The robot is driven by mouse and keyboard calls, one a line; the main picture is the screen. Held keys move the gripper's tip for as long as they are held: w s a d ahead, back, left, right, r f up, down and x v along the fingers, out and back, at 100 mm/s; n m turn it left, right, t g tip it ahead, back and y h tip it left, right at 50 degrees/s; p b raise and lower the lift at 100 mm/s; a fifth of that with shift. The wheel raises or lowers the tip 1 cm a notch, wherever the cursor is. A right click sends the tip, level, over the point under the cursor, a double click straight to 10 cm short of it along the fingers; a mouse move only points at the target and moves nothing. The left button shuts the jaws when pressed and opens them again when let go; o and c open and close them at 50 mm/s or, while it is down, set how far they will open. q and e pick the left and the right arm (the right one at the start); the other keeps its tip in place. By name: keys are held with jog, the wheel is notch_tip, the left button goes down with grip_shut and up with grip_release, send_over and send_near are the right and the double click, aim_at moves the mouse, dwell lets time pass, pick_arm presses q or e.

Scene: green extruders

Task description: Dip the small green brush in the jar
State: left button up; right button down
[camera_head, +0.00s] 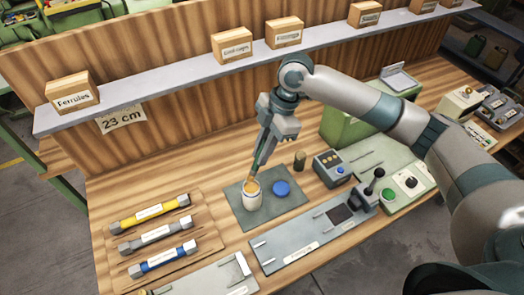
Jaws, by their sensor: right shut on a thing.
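My right gripper (261,158) reaches down over the workbench and is shut on the small brush (254,171), a thin greenish-brown stick mostly hidden by the fingers. The brush tilts down to the left, and its lower end meets the mouth of the jar (250,199). I cannot tell how deep the tip sits. The jar is small and pale, with an amber-coloured top or contents, and stands upright on a dark grey mat (240,219). A round blue lid (282,188) lies on the mat right of the jar. My left gripper is not in view.
A small dark cylinder (300,160) and a grey box with buttons (331,168) stand right of the mat. A grey fixture plate (290,246) lies in front. Yellow, grey and blue bars (157,257) lie at left. A shelf (180,77) with labelled blocks runs behind.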

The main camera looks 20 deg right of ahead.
jog(key=shift+r, duration=1.1)
jog(key=shift+f, duration=0.1)
jog(key=shift+d+f+m+b, duration=0.15)
jog(key=shift+f+m+b, duration=0.2)
jog(key=shift+m+b, duration=0.15)
jog(key=d+f+m+t+h+b, duration=0.4)
jog(key=m+b, duration=1)
jog(key=m, duration=0.5)
notch_tip(320, 180, down, 2)
jog(key=shift+w+d+f+t, duration=0.2)
jog(key=shift+w+d+t, duration=0.2)
jog(key=shift+d, duration=0.45)
